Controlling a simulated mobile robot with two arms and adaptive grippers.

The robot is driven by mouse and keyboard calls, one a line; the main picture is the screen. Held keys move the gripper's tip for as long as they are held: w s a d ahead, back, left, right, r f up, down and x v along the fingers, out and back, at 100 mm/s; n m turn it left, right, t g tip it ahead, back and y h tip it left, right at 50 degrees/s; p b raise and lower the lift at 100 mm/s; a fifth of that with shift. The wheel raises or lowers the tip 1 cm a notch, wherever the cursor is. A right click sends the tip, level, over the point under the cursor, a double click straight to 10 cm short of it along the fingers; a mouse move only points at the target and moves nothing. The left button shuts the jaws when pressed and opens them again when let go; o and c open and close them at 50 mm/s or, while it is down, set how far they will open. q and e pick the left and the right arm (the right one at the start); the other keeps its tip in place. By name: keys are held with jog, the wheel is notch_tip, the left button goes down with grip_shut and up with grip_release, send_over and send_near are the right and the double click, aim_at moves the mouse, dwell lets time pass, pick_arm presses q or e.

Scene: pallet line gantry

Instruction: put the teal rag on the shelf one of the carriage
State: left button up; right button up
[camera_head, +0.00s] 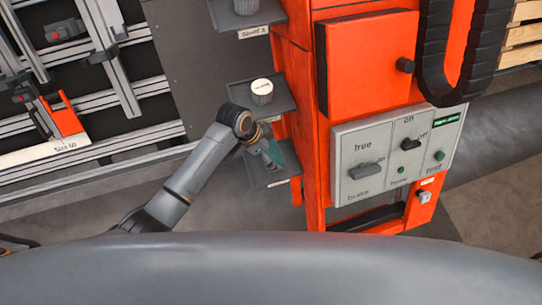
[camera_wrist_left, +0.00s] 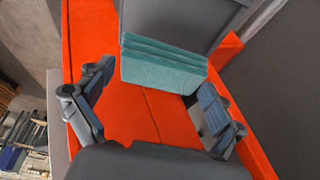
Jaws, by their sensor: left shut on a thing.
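The teal rag (camera_head: 275,152) is a folded, layered block in the grip of my left gripper (camera_head: 266,153). In the left wrist view the rag (camera_wrist_left: 162,66) sits between the fingertips of the left gripper (camera_wrist_left: 155,88), in front of a grey surface. In the head view the rag is over the lowest grey shelf (camera_head: 266,179) of the orange carriage (camera_head: 309,130). I cannot tell whether the rag touches this shelf. My gripper and arm hide part of the rag and shelf. My right gripper is not in view.
The top shelf, labelled Shelf 3 (camera_head: 254,32), holds a dark grey item (camera_head: 246,6). A control panel (camera_head: 395,155) with switches is on the carriage's right side. Metal rails (camera_head: 120,90) lie at left.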

pick_arm(q)
notch_tip(320, 180, down, 4)
jog(key=shift+w+d+f, duration=0.1)
jog(key=shift+d+f, duration=0.05)
jog(key=shift+f, duration=0.05)
jog(key=o, duration=0.7)
jog(key=v, duration=0.7)
jog(key=shift+r+p, duration=0.25)
jog(key=shift+p, duration=0.15)
